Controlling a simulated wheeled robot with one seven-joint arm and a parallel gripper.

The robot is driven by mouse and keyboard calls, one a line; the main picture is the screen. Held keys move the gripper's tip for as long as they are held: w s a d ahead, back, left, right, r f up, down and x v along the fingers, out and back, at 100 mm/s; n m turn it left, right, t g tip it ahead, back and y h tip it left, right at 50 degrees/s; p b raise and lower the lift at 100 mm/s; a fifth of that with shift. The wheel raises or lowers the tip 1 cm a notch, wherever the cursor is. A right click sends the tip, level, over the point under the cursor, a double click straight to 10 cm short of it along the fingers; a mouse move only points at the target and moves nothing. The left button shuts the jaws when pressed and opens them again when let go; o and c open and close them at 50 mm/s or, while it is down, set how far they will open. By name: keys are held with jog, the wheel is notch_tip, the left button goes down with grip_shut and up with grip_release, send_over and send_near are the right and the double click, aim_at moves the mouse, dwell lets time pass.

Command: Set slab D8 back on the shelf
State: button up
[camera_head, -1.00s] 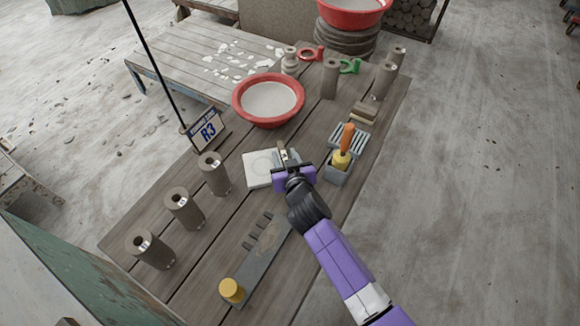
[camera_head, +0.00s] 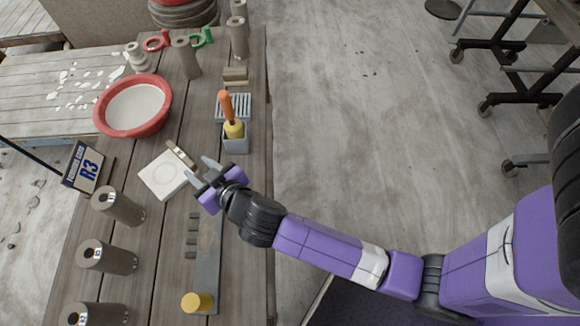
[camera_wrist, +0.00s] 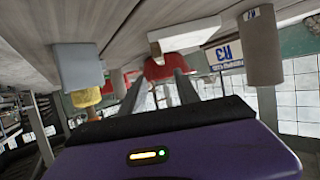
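A white square slab (camera_head: 163,175) with a faint circle on it lies flat on the wooden table in the head view. No D8 label can be read on it. A small tan piece (camera_head: 180,153) touches or rests by its upper right corner. My gripper (camera_head: 201,171) is just right of the slab, its two fingers apart with nothing seen between them. In the wrist view the fingers (camera_wrist: 158,92) are spread and a white slab (camera_wrist: 182,36) shows above them, the picture upside down. No shelf can be told for sure.
On the table (camera_head: 150,215) stand several brown cylinders (camera_head: 107,257), a red basin (camera_head: 134,106), a grey box with an orange-handled tool (camera_head: 235,135), a grey strip with a yellow knob (camera_head: 203,262) and an R3 sign (camera_head: 85,168). Dark wheeled racks (camera_head: 508,95) stand right, beyond open floor.

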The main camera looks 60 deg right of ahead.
jog(key=shift+n+y, duration=0.6)
jog(key=shift+y, duration=0.2)
jog(key=s, duration=0.3)
jog(key=s+f, duration=0.1)
jog(key=s, duration=0.2)
jog(key=s+f, duration=0.1)
jog(key=s, duration=0.2)
jog(key=shift+s+d, duration=0.1)
jog(key=shift+d, duration=0.25)
jog(key=shift+n+y, duration=0.3)
jog(key=shift+y, duration=0.1)
jog(key=s, duration=0.5)
jog(key=s+r, duration=0.1)
jog(key=s, duration=0.1)
jog(key=shift+s+d+r, duration=0.1)
jog(key=shift+s, duration=0.25)
jog(key=s+d+r+t, duration=0.1)
jog(key=s+r, duration=1.1)
jog(key=s, duration=0.4)
jog(key=shift+d+r, duration=0.15)
jog(key=shift+d, duration=0.05)
jog(key=shift+o, duration=0.4)
jog(key=shift+s+r, duration=0.15)
jog(key=shift+r, duration=0.25)
